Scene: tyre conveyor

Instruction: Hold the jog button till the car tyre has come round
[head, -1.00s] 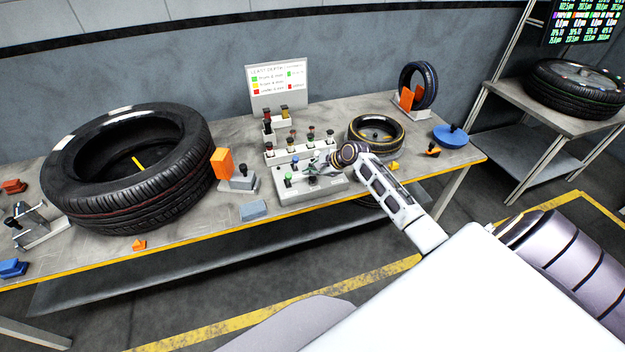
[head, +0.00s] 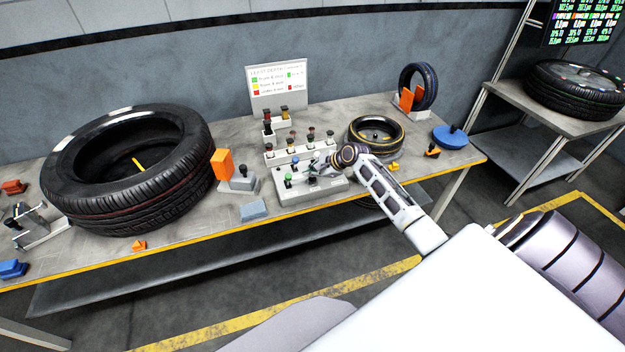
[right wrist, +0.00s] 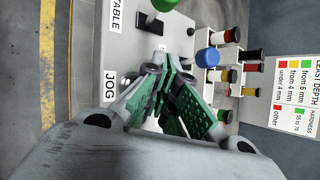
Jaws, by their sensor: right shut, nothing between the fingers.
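A white control panel (head: 325,190) stands on the bench, with a green knob (head: 289,179) at its left end. My right gripper (head: 314,168) is over the panel. In the right wrist view its fingers (right wrist: 160,62) are shut and empty, beside the JOG label (right wrist: 110,85) on the panel (right wrist: 125,50). The jog button itself is largely hidden by the fingers, and I cannot tell whether they touch it. A large black tyre (head: 150,205) with a red line lies flat on the bench at the left. I cannot tell whether it is the car tyre. My left gripper is not in view.
A smaller yellow-ringed tyre (head: 376,146) lies behind my right gripper. A small tyre (head: 430,85) stands upright at the back right. Another tyre (head: 575,98) lies on a side table. Several capped posts (head: 310,135) stand behind the panel, near a sign (head: 277,85).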

